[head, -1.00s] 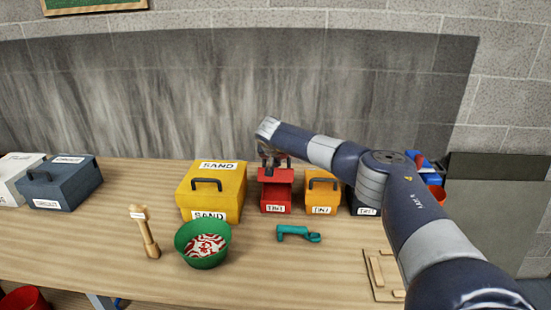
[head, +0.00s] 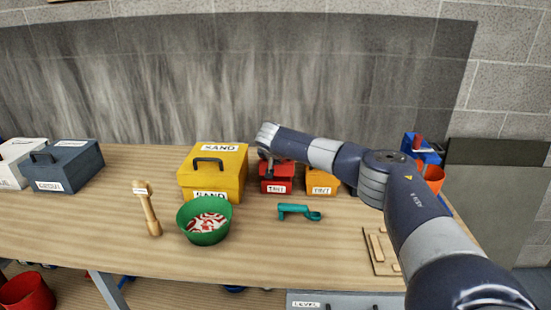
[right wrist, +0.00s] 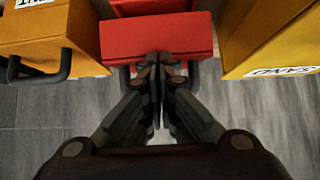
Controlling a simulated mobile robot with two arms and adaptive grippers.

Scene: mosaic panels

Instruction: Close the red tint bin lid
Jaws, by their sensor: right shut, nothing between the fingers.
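The red tint bin (head: 284,174) stands on the bench between the yellow sand bin and the orange tint bin, its white label facing me. My right gripper (head: 266,165) is at the top left of the red bin, partly hidden behind my own wrist. In the right wrist view my right gripper (right wrist: 157,62) is shut and empty, its fingertips at the edge of the red lid (right wrist: 150,35). A dark handle shows beside the fingers there. A dark line separates the lid from another red part; I cannot tell whether the lid is fully down. My left gripper is not in view.
The yellow sand bin (head: 230,172) is close on the left, the orange tint bin (head: 322,182) close on the right. A green bowl (head: 205,239), a teal tool (head: 297,211) and a wooden mallet (head: 148,210) lie in front. The front middle of the bench (head: 300,245) is clear.

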